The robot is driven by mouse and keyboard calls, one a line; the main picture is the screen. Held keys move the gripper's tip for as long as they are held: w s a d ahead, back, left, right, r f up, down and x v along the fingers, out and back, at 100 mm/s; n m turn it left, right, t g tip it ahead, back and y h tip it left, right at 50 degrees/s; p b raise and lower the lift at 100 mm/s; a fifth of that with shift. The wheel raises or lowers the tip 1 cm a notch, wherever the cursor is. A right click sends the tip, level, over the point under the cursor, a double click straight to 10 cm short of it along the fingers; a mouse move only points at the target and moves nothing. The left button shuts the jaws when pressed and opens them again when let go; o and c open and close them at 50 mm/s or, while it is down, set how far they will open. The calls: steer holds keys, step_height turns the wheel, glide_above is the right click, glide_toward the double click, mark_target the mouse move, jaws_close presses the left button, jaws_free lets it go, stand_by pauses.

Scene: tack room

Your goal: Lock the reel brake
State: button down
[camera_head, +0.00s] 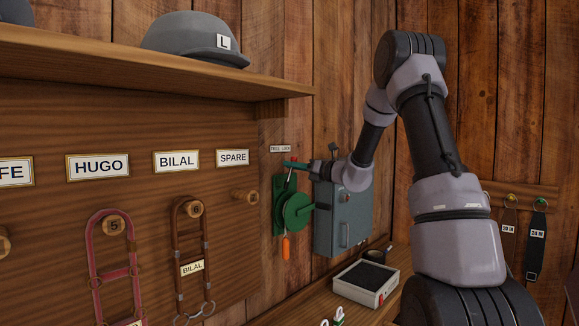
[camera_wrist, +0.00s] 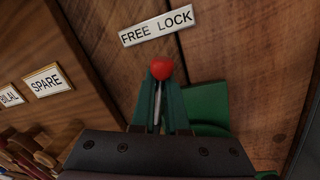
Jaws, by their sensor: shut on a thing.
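The green reel (camera_head: 296,212) is mounted on a green plate on the plank wall. Its brake lever ends in a red knob (camera_wrist: 162,68), and the pale lever shaft (camera_wrist: 157,106) runs down from it. A FREE LOCK label (camera_wrist: 157,25) is fixed above the knob. The knob appears near the middle of the label in the wrist view, between the two words. My gripper (camera_wrist: 160,92) is shut on the lever, one green finger on each side of the shaft just below the knob. In the head view my gripper (camera_head: 299,166) reaches the reel's top from the right. The lever's base is hidden.
A grey wall box (camera_head: 343,225) stands close right of the reel. An orange piece (camera_head: 285,248) hangs below the reel. Left are a board with name plates and hanging tack, and a shelf with a grey helmet (camera_head: 193,38). A tray (camera_head: 367,281) sits on the bench below.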

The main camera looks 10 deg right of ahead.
steer(key=shift+w+d+f+m+t, duration=0.1)
steer(key=shift+w+d+f+m, duration=0.1)
steer(key=shift+m, duration=0.4)
steer(key=shift+w+d+f+m+t, duration=0.1)
steer(key=shift+d+m, duration=0.15)
steer(key=shift+m, duration=0.35)
steer(key=shift+w+d+f+m+t, duration=0.1)
steer(key=shift+w+d+f+m, duration=0.1)
steer(key=shift+m, duration=0.4)
steer(key=c, duration=0.9)
jaws_free()
steer(key=shift+d, duration=0.1)
steer(key=v, duration=1)
steer(key=shift+s+d+f, duration=0.1)
steer(key=shift+s+d, duration=0.1)
steer(key=shift+s, duration=0.1)
